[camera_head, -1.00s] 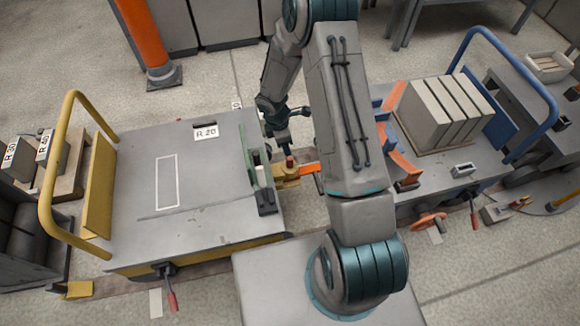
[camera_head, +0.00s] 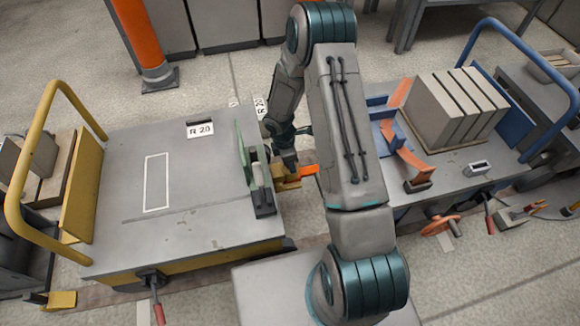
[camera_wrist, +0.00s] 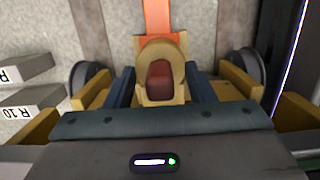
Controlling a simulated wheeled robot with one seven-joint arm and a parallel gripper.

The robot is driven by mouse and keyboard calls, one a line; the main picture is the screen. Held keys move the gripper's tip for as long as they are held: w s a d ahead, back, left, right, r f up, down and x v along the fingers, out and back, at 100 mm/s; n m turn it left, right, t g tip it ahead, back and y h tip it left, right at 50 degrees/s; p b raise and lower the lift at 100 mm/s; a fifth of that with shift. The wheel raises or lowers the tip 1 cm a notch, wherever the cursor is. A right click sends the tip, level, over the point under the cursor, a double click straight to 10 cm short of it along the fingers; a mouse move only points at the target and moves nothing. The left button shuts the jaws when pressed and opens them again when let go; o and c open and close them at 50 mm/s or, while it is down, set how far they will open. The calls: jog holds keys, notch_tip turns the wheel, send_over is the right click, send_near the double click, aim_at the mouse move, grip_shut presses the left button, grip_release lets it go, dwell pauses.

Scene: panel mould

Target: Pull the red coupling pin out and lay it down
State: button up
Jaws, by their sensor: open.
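The red coupling pin (camera_wrist: 160,79) shows in the wrist view as a dark red head inside a yellow coupling (camera_wrist: 161,50). My gripper (camera_wrist: 160,90) is open, with one dark finger on each side of the pin and coupling; I cannot tell if either finger touches. In the head view my gripper (camera_head: 287,160) points down over the yellow coupling (camera_head: 286,181) at the right edge of the left cart, and it hides the pin there. An orange bar (camera_head: 308,171) runs from the coupling to the right, towards the other cart.
The grey-topped cart (camera_head: 190,215) with a yellow handle has a wide clear top. A green plate (camera_head: 243,150) and a dark clamp (camera_head: 264,205) stand near its right edge. The right cart carries grey slabs (camera_head: 445,110) and a blue handle (camera_head: 550,75).

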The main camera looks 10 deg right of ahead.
grip_shut()
jog(key=shift+r+p, duration=4.15)
jog(key=shift+r, duration=0.9)
jog(key=shift+r+p, duration=1.65)
jog(key=shift+r, duration=0.35)
